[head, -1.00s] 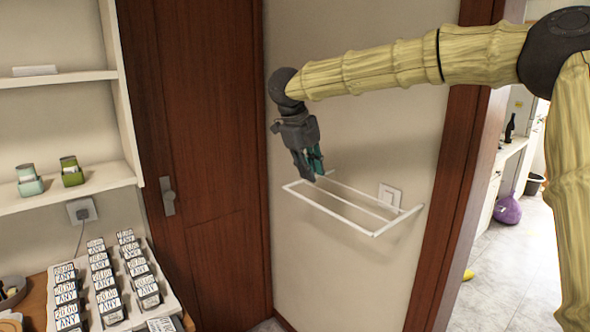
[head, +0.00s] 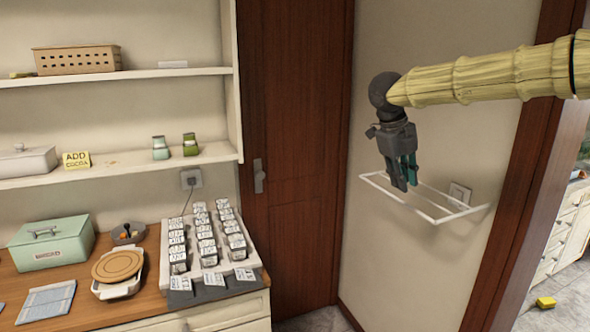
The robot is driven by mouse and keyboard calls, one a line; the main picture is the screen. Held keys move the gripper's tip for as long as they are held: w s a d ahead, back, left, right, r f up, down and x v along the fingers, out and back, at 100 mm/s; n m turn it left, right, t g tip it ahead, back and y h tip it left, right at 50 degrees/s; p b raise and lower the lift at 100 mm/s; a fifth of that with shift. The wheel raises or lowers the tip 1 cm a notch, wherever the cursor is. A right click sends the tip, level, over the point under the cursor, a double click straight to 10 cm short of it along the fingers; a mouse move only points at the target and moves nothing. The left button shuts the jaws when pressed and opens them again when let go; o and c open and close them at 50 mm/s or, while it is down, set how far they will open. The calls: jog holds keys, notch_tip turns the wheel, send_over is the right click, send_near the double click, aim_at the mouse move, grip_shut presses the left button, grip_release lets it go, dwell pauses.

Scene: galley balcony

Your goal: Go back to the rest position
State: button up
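My gripper (head: 402,184) hangs fingers down at the end of my outstretched arm, right of centre in the head view. It shows in front of the pale wall, overlapping the white wire rack (head: 432,218). I see nothing held in it. The fingers are close together in the picture, and I cannot tell whether they are open or shut. Whether the gripper touches the rack is also unclear.
A brown door (head: 296,150) stands left of the arm. The counter (head: 150,238) holds a green box (head: 52,246), a round wooden lid (head: 117,265) and a rack of labelled jars. Shelves (head: 120,170) hang above. A doorway opens at right, with a yellow thing (head: 546,302) on the floor.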

notch_tip(320, 180, down, 26)
jog(key=d+n+t+h, duration=0.2)
jog(key=n+t+h, duration=0.15)
jog(key=n, duration=0.45)
jog(key=s+a+f+n+t+y, duration=0.1)
jog(key=s+f+n, duration=0.4)
jog(key=f, duration=0.5)
jog(key=s+a+f+n+t+y, duration=0.15)
jog(key=s+f+n, duration=0.35)
jog(key=f, duration=0.6)
jog(key=s+a+f+n+g+y, duration=0.15)
jog(key=s+f+n, duration=0.35)
jog(key=s, duration=0.5)
jog(key=s+a+f+n+g+y, duration=0.1)
jog(key=s+a+f+n+g, duration=0.15)
jog(key=s+f, duration=0.65)
jog(key=s+f+n+g+y, duration=0.1)
jog(key=s+n, duration=0.4)
jog(key=s, duration=1.6)
jog(key=shift+d+f+n+g+y, duration=0.15)
jog(key=shift+f+n+g+y, duration=0.2)
jog(key=shift+g+y, duration=0.65)
jog(key=shift+w+h, duration=0.1)
jog(key=shift+h, duration=0.25)
